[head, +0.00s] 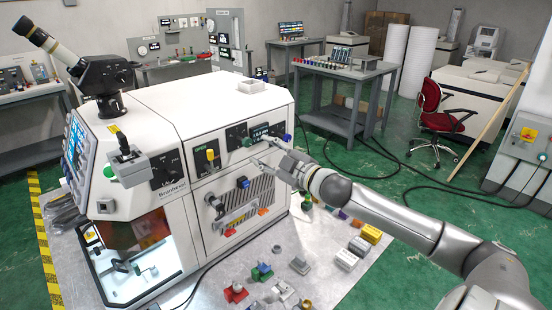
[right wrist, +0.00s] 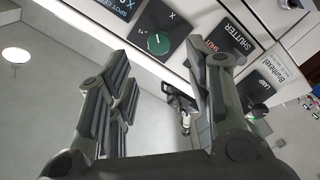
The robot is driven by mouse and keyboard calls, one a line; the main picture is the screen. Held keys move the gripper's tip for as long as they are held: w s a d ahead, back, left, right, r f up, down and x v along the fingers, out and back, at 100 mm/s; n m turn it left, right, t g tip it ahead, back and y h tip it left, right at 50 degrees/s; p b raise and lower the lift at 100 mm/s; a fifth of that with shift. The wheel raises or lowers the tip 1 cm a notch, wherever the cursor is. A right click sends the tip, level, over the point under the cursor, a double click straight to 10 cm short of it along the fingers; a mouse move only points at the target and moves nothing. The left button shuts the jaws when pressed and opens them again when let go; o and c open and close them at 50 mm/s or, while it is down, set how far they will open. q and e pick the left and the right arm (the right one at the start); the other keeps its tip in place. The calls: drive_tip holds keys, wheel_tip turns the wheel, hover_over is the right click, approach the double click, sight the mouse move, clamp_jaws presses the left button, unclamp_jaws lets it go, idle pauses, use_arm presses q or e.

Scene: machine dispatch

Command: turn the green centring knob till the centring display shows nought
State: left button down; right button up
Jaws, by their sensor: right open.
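The green centring knob (head: 247,142) is on a dark panel on the white machine's front. In the right wrist view the green knob (right wrist: 158,43) shows its round face with a pale mark, beside an X label. The centring display (head: 261,131) is just right of the knob in the head view; its digits are too small to read. My right gripper (head: 262,151) is open and empty in front of that panel. In the right wrist view the gripper's (right wrist: 158,70) fingers stand wide apart, with the knob beyond their tips and between them, apparently untouched. My left gripper is not in view.
A yellow shutter control (head: 210,155) is left of the knob and a blue knob (head: 287,138) is to its right. A lever (head: 213,202) and a vented plate sit below. Several small coloured parts lie on the grey base plate (head: 205,284).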

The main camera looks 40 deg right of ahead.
drive_tip(key=shift+s+d, duration=0.1)
drive_tip(key=shift+s, duration=1.55)
